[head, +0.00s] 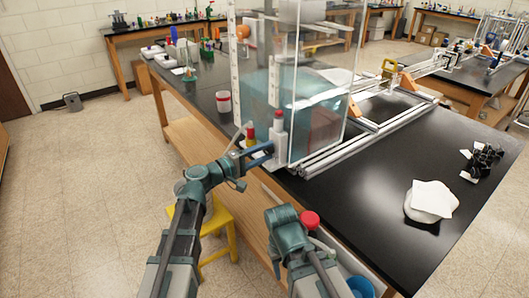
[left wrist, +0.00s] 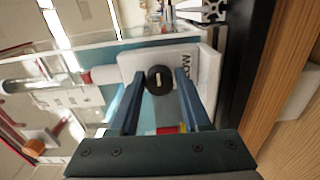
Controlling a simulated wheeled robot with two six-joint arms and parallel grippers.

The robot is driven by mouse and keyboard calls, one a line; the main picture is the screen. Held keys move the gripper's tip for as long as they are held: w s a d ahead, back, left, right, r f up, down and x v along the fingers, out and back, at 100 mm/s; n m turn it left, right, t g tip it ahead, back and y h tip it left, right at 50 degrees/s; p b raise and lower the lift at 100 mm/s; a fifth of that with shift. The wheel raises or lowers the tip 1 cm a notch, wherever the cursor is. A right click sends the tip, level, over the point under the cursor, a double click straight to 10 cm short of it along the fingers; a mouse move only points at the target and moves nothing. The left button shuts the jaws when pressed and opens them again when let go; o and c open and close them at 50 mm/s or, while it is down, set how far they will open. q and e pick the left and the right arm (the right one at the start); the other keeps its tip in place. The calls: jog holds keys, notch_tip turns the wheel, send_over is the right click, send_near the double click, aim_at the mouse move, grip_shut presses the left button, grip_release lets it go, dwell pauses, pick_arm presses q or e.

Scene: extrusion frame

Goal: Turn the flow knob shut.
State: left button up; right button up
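The flow knob (left wrist: 160,80) is a round black knob with a pale mark, on a white panel (left wrist: 208,75) lettered partly "OW" in the left wrist view. My left gripper (left wrist: 160,92) is open, one blue finger on each side of the knob, with small gaps showing. In the head view my left gripper (head: 268,155) reaches to the white block (head: 279,126) at the clear tank's near corner; the knob cannot be made out there. My right arm shows at the bottom middle, but its fingers do not show.
The clear tank (head: 320,110) stands on the black bench (head: 400,170) beside an aluminium rail frame (head: 345,148). A red-topped item (head: 250,132) stands close to my left gripper. A yellow stool (head: 215,222) is below. White pads (head: 432,199) lie on the right.

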pick_arm(q)
jog(key=o, duration=0.3)
jog(key=v, duration=1.3)
jog(key=shift+s+a, duration=0.25)
jog(key=shift+a, duration=0.1)
jog(key=shift+d, duration=0.1)
jog(key=s+d+f+m+g+y+p, duration=0.4)
jog(key=s+d+f+m+g+y, duration=0.15)
jog(key=s+d+f+g, duration=0.4)
jog(key=s+a+f+m+y+p, duration=0.1)
jog(key=s+y, duration=0.2)
jog(key=s+a+f+m+g+y+p, duration=0.1)
jog(key=s+a+m+y+p, duration=0.1)
jog(key=y, duration=0.2)
jog(key=s+a+f+m+y+p, duration=0.1)
jog(key=s+m+y, duration=0.1)
jog(key=s+y, duration=0.1)
jog(key=shift+s+a+f+y, duration=0.15)
jog(key=shift+s+f+y, duration=0.1)
jog(key=shift+s+f, duration=0.15)
